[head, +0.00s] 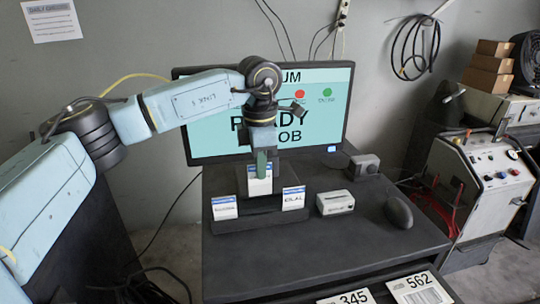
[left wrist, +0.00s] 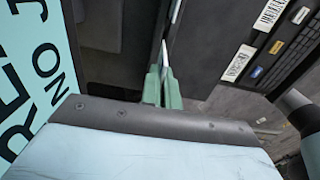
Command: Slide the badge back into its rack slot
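A white badge with a blue top band (head: 260,182) stands upright above the middle of the dark badge rack (head: 250,222). My left gripper (head: 262,165), with green fingers, comes down from above and is shut on the badge's top edge. In the left wrist view the two green fingers (left wrist: 160,88) close on a thin, pale badge edge (left wrist: 164,52). The badge's lower edge is close to the rack's raised back part; I cannot tell whether it touches or is in a slot. Two other badges stand in the rack, one left (head: 224,208) and one right (head: 293,198). My right gripper is not in view.
A monitor (head: 220,150) stands right behind the rack. On the dark desk (head: 330,245) to the right are a small white box (head: 335,203), a grey device (head: 364,166) and a mouse (head: 399,211). Number plates (head: 420,288) lie at the front edge.

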